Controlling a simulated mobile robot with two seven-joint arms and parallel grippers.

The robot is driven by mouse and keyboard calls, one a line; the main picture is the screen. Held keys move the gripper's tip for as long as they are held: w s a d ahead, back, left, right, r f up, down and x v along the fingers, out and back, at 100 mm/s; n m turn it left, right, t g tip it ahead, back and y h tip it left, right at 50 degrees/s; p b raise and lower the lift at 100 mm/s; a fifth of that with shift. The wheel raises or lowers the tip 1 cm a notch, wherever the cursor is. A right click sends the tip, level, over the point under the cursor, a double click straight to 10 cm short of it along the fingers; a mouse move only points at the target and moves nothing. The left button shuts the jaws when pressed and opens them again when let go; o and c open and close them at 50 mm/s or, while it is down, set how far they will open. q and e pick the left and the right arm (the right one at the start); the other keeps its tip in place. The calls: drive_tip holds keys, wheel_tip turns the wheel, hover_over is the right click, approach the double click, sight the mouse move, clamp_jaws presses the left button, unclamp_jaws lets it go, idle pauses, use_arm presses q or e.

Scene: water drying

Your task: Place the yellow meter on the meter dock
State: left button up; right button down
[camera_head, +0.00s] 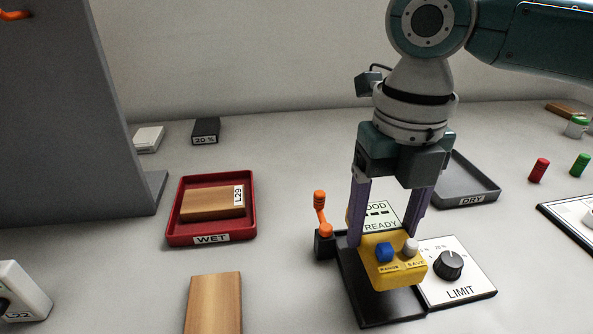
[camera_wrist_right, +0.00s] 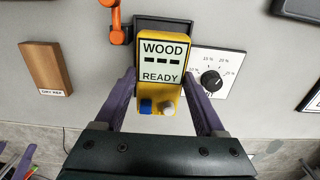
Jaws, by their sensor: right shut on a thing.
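The yellow meter (camera_head: 392,272) has a screen reading WOOD READY and blue and white knobs. My right gripper (camera_head: 387,236) is shut on its sides, its purple fingers to the left and right. In the right wrist view the meter (camera_wrist_right: 161,90) sits between the fingers (camera_wrist_right: 161,84). The black dock plate (camera_head: 363,297), with an orange lever (camera_head: 320,207) at its back left, lies beneath and behind the meter. The meter hides part of the plate; I cannot tell whether they touch. My left gripper is not in view.
A white LIMIT dial panel (camera_head: 470,285) adjoins the dock's right side. A red WET tray (camera_head: 183,237) holds a wooden block (camera_head: 208,204); another block (camera_head: 214,300) lies in front. A grey DRY tray (camera_head: 475,180) is behind right. A grey upright panel (camera_head: 65,120) stands left.

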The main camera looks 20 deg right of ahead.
sight(383, 230)
drive_tip(key=shift+f+b, duration=0.45)
drive_tip(key=shift+f, duration=1.35)
drive_tip(key=shift+f, duration=0.2)
unclamp_jaws()
